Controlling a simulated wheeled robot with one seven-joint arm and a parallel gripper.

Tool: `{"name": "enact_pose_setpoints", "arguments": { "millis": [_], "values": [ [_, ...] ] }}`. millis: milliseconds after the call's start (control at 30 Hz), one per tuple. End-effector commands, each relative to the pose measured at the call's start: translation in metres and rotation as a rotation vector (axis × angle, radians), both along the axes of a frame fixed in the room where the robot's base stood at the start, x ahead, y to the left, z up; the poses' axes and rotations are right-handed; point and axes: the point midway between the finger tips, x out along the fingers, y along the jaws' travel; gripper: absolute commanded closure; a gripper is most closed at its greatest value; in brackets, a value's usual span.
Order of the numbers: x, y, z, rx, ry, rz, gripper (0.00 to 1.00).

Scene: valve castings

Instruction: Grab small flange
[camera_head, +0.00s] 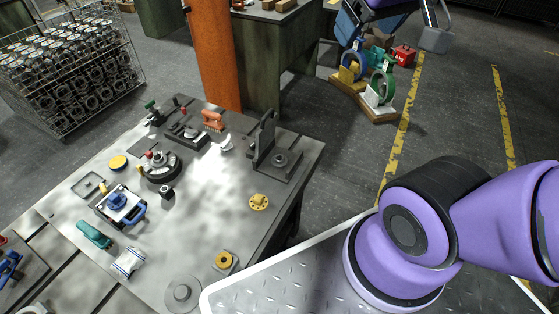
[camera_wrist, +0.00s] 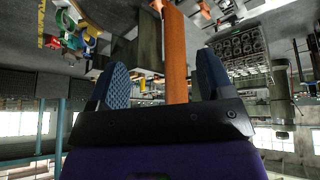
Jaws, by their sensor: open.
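Which part is the small flange is not certain. A yellow round flange with holes (camera_head: 259,202) lies flat near the table's right edge. A flat grey ring flange (camera_head: 183,293) lies at the table's near edge. A yellow ring on a square plate (camera_head: 224,260) sits between them. My gripper (camera_head: 392,38) is at the top right of the head view, well away from the table, its two blue-grey fingers spread. In the wrist view my gripper (camera_wrist: 162,78) is open, with nothing between the fingers; an orange pillar shows beyond them.
The grey worktable (camera_head: 215,190) bears several fixtures and tools. An upright dark bracket (camera_head: 266,135) stands near its right corner. An orange pillar (camera_head: 212,50) rises behind it. A wire crate of castings (camera_head: 75,65) stands at the back left. The table's middle right is mostly clear.

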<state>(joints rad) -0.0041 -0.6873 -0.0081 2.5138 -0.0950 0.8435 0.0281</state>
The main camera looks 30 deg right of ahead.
Motion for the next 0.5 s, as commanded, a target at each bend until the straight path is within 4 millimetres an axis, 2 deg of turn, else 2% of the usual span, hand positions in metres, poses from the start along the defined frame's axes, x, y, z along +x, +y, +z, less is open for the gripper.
{"name": "enact_pose_setpoints", "arguments": {
  "millis": [267, 500],
  "values": [
    [0.087, -0.037, -0.015, -0.21, -0.024, 0.057, 0.26],
    [0.163, -0.056, -0.042, -0.361, -0.049, 0.187, 0.26]
  ]
}}
